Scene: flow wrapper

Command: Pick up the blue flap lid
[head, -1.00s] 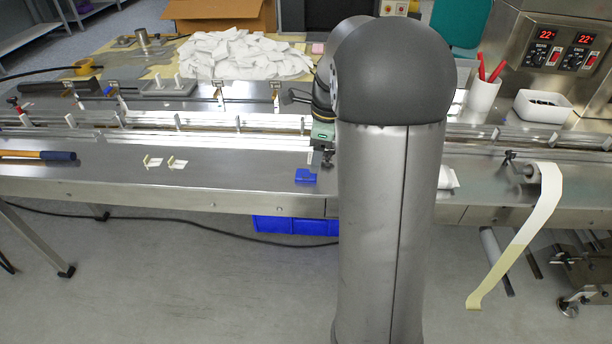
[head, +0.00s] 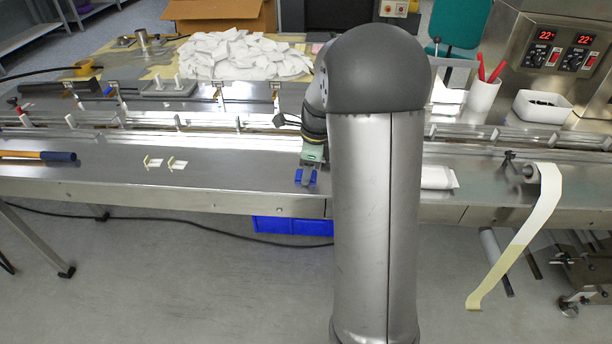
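The blue flap lid (head: 299,175) lies on the steel bench top near its front edge, left of my arm column. My gripper (head: 308,178) is right at the lid and covers its middle, so blue shows on both sides of it. The gripper points down. The fingertips are too small and too hidden to tell whether they are apart or closed on the lid.
The conveyor rail (head: 250,126) runs along the bench behind the lid. Two small cream pieces (head: 165,163) and a blue-handled tool (head: 55,156) lie to the left. A white packet (head: 438,177) lies right of my arm. The bench between is clear.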

